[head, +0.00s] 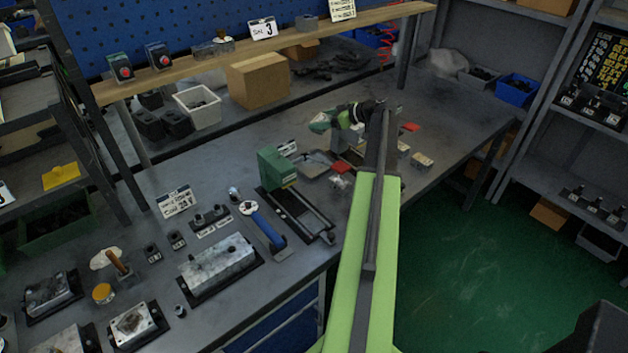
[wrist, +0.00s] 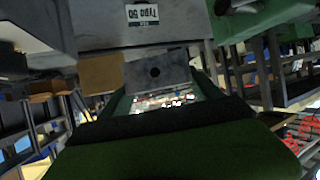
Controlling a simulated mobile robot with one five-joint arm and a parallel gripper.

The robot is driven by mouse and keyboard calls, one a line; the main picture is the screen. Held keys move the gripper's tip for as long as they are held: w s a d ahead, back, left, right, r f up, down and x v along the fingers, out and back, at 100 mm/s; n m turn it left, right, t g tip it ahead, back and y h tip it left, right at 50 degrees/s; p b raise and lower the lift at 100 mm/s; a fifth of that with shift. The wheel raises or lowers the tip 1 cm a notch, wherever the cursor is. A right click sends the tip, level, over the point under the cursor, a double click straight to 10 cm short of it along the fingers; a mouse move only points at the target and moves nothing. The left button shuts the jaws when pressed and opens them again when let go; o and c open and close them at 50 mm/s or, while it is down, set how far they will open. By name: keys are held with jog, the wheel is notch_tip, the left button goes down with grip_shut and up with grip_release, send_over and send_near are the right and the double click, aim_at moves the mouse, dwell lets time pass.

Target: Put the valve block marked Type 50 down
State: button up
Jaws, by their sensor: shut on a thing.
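The Type 50 valve block (wrist: 190,32) is a grey block filling the upper middle of the wrist view. Its label reads "Type 50" upside down there. A smaller grey face with a dark round hole shows just below the label. My gripper (head: 340,117) has green and black parts at the end of my outstretched arm in the head view. It is shut on the block above the far part of the bench. In the head view the block (head: 338,141) is small and partly hidden by my gripper and arm. I cannot tell whether its underside touches anything.
The dark workbench (head: 460,125) has bare surface to the right of my arm. Red pieces (head: 341,168) and small blocks (head: 422,161) lie near the gripper. A green-ended fixture (head: 277,168) stands to the left. A wooden shelf (head: 200,60) runs above the bench's back.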

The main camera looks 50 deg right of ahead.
aim_at(315, 166)
jog(key=w+f+b, duration=0.1)
jog(key=f+b, duration=0.5)
jog(key=w+f+b, duration=0.1)
jog(key=f+b, duration=0.5)
jog(key=f, duration=0.1)
jog(key=w+f+b, duration=0.1)
jog(key=f+b, duration=0.6)
jog(key=shift+w, duration=0.25)
jog(key=shift+r+p, duration=0.2)
jog(key=shift+p, duration=0.1)
jog(key=shift+f, duration=0.25)
jog(key=o, duration=1.7)
jog(key=shift+r, duration=0.1)
jog(key=shift+o, duration=0.2)
